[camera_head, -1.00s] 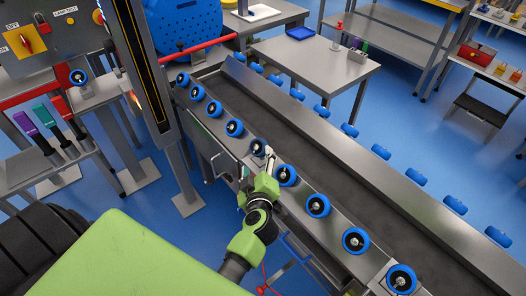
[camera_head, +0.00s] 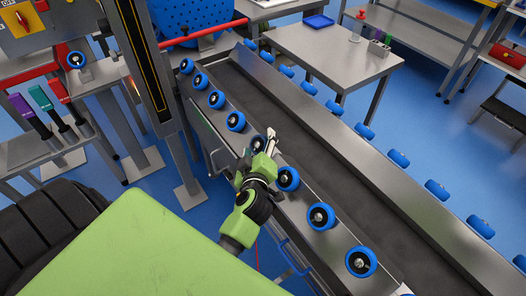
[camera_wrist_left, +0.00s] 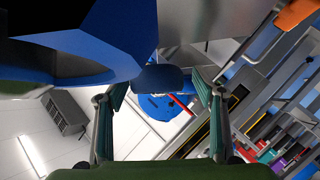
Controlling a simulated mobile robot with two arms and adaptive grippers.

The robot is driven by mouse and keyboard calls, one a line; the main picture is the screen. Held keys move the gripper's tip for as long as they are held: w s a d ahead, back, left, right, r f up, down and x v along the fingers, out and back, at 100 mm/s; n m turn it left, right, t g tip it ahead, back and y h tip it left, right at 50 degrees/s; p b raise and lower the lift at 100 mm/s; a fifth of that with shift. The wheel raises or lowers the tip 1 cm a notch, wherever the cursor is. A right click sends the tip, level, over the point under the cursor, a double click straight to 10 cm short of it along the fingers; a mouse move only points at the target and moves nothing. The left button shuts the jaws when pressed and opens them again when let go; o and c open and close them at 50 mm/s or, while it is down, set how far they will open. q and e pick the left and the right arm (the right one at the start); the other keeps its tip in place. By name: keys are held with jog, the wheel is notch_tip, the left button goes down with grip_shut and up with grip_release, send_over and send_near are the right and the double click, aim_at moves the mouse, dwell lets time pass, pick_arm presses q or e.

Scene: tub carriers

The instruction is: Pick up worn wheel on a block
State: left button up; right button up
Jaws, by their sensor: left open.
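Several blue wheels with dark hubs line the near side of the long metal trough, one of them a wheel (camera_head: 287,178) just below my gripper. I cannot tell which one is worn. My left gripper (camera_head: 270,140) is at the near rail, beside another blue wheel (camera_head: 257,144) that it partly covers. In the left wrist view, the fingers of the left gripper (camera_wrist_left: 160,100) are spread apart. A large blue shape (camera_wrist_left: 70,65), apparently a wheel seen close, fills the upper left of that view. Whether the fingers touch it is unclear. My right gripper is out of view.
The trough (camera_head: 330,165) runs diagonally, with more blue wheels along its far side. A blue perforated tub (camera_head: 190,20) stands at the top behind a red bar. A grey table (camera_head: 330,45) stands beyond the trough. A control post (camera_head: 140,70) rises at left.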

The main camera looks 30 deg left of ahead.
pick_arm(q)
jog(key=c, duration=1.6)
jog(key=shift+r, duration=0.1)
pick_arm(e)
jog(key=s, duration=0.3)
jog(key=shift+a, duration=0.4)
pick_arm(q)
jog(key=shift+r, duration=0.1)
